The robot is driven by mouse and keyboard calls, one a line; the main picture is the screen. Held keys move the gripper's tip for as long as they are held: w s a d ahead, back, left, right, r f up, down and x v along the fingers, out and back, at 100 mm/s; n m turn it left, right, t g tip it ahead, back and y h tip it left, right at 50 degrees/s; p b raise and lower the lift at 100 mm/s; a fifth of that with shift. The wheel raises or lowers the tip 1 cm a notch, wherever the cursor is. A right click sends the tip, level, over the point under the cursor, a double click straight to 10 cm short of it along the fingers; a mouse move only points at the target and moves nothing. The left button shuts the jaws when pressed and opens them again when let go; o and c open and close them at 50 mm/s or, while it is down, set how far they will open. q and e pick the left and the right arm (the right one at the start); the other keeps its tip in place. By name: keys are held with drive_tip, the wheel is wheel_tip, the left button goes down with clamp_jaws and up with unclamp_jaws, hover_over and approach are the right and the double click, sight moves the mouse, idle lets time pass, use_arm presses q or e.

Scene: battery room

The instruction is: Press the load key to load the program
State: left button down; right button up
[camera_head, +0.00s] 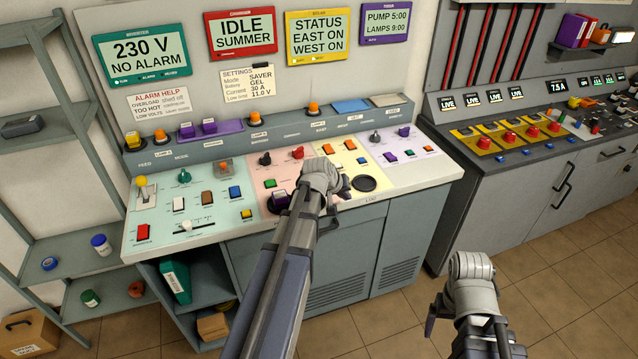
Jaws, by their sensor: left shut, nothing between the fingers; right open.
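The control desk's sloped panel (215,190) has pale green, pink, yellow and lilac sections with many small keys and knobs. I cannot read which key is the load key; most key labels are too small. My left gripper (343,187) is shut and empty, over the front of the panel where the pink and yellow sections meet. It hides part of the panel there; I cannot tell whether it touches a key. A dark round pad (364,184) is just right of it. My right gripper (435,314) is open and empty, low in front of the cabinets, away from the panel.
Display signs stand above the desk: a red one (241,33) reads "IDLE SUMMER", a purple one (386,22) "PUMP 5:00 LAMPS 9:00". A second bench (470,155) with red knobs is at right. A grey shelf (75,250) stands at left. Tiled floor is open at lower right.

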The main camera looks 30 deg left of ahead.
use_arm(q)
drive_tip(key=w+a+r+n+t+p, duration=0.1)
drive_tip(key=a+r, duration=0.2)
drive_tip(key=a, duration=0.2)
drive_tip(key=w+a+r+n+y+p, duration=0.1)
drive_tip(key=a+r, duration=0.2)
drive_tip(key=a, duration=0.2)
drive_tip(key=shift+a+n+t+p, duration=0.4)
wheel_tip(320, 180, down, 9)
drive_tip(key=b, duration=0.9)
drive_tip(key=shift+r, duration=0.2)
drive_tip(key=shift+f, duration=0.1)
idle(0.9)
drive_tip(key=shift+f+b, duration=0.3)
drive_tip(key=shift+b, duration=0.05)
drive_tip(key=shift+f+b, duration=0.45)
idle(0.6)
drive_tip(key=shift+r, duration=0.15)
drive_tip(key=shift+r+p, duration=0.75)
drive_tip(key=shift+p, duration=0.15)
